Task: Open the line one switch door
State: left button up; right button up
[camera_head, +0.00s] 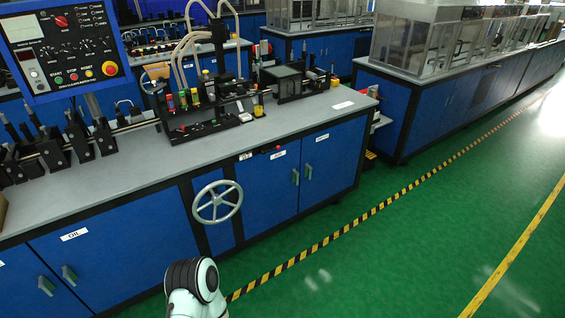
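A blue workbench cabinet with closed doors runs along the left. Its right-hand pair, a left door (262,202) and a right door (331,170), carries two green handles (294,177) close together and small white labels. Further left is another closed pair, including a door (125,262) with a label that reads OIL (74,234). I cannot tell which door is the line one switch door; the other labels are too small to read surely. A white and black link of my arm rises at the bottom, in front of the cabinet. Neither gripper is in view.
A grey handwheel (217,202) sticks out from the cabinet between the door pairs. A blue control panel (65,45) with a red button stands at the upper left. Green floor (400,250) lies open to the right, crossed by a black-and-yellow line (340,232).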

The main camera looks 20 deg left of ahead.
aim_at(333, 153)
jog(key=u, duration=0.95)
jog(key=i+l+u, duration=0.35)
jog(key=u, duration=0.15)
jog(key=i+l+u, duration=0.25)
jog(key=l+u, duration=0.2)
jog(key=i+l+u, duration=0.1)
jog(key=l, duration=0.25)
jog(key=i+l+u, duration=0.15)
jog(key=l, duration=0.15)
jog(key=i+l+u, duration=0.1)
jog(key=l, duration=0.25)
jog(key=i+l, duration=0.1)
jog(key=l, duration=0.3)
jog(key=i+l, duration=0.1)
jog(key=l, duration=0.35)
jog(key=i+l, duration=0.15)
jog(key=l, duration=0.25)
jog(key=i+l, duration=0.1)
jog(key=l, duration=0.35)
jog(key=u, duration=0.05)
